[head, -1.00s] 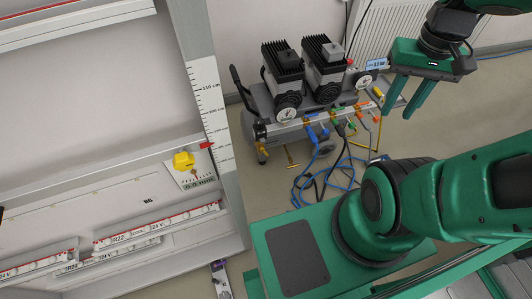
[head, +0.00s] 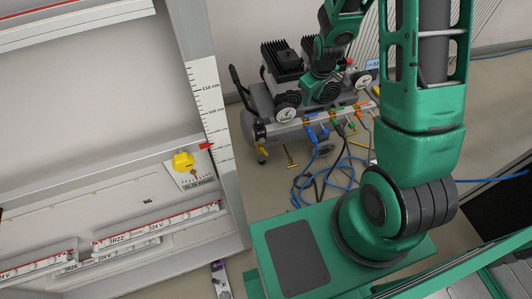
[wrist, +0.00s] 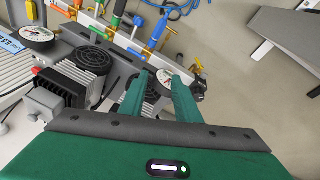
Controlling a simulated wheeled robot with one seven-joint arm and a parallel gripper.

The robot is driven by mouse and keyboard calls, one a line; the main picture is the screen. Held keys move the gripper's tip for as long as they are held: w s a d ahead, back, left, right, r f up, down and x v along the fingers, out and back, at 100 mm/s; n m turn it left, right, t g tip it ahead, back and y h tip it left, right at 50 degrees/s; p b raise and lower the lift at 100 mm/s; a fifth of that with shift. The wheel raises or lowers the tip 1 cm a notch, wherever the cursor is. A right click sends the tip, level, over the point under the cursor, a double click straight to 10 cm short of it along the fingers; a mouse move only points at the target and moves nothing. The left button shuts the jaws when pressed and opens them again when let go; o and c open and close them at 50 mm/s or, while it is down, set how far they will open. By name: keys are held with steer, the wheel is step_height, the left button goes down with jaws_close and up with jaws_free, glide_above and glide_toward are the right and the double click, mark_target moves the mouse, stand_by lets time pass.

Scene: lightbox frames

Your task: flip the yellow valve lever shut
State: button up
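The compressor (head: 262,128) stands on the floor with coloured valve fittings along its front rail. I cannot tell for certain which is the valve lever. In the head view my arm hides the fingers.
Blue and black hoses (head: 325,185) hang from the rail to the floor. A white wall cabinet with a height scale (head: 208,100) and a yellow knob (head: 183,161) stands to the left. A radiator (head: 482,28) is behind. Some floor is clear between cabinet and compressor.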

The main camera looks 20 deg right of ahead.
steer(key=w+a+f+n+t+y, duration=0.1)
steer(key=w+a+f+n, duration=0.15)
steer(key=f, duration=0.45)
steer(key=w+a+f+n, duration=0.1)
steer(key=a+f, duration=0.3)
steer(key=f, duration=0.3)
steer(key=n+t+y, duration=0.1)
steer(key=n, duration=0.1)
glide_toward(265, 152)
steer(key=x, duration=0.9)
steer(key=shift+d+f, duration=0.15)
steer(key=shift+f, duration=0.1)
jaws_close()
